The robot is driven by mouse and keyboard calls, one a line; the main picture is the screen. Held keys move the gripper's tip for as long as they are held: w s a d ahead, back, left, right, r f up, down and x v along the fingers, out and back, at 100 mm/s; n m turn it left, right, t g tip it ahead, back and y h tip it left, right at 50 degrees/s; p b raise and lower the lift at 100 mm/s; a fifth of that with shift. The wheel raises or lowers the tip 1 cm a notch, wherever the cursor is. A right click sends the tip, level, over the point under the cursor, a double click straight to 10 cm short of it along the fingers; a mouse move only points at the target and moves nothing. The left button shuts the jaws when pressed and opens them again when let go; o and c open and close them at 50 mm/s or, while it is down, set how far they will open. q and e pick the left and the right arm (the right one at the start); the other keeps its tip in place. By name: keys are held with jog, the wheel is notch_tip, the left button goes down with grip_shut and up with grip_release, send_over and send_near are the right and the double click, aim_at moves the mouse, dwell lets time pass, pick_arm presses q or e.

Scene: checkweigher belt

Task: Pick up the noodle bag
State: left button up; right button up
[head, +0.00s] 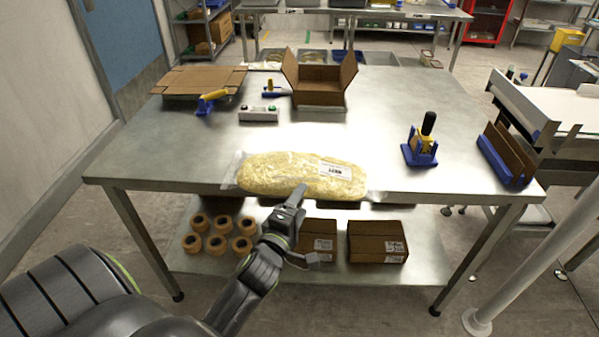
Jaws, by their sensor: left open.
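The noodle bag (285,174) is a long clear bag of yellow noodles with a white label on its right part. It lies flat along the front edge of the steel table, its ends pointing left and right. My left gripper (299,205) is open and empty, at the near side of the bag by the table's front edge. Its tip overlaps the bag's lower edge in the picture; I cannot tell whether they touch. My right gripper is not in view.
The steel table (370,120) has an open carton (320,92), flattened cardboard (200,80), a button box (259,114) and a blue tape dispenser (420,152). Tape rolls and two closed boxes (377,241) lie on the lower shelf.

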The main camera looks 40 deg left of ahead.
aim_at(302, 171)
pick_arm(q)
jog(key=w, duration=0.2)
jog(key=w+a+p, duration=0.1)
jog(key=w, duration=0.2)
jog(key=shift+a, duration=0.2)
jog(key=shift+s+f, duration=0.1)
jog(key=shift+s, duration=0.05)
jog(key=c, duration=1.2)
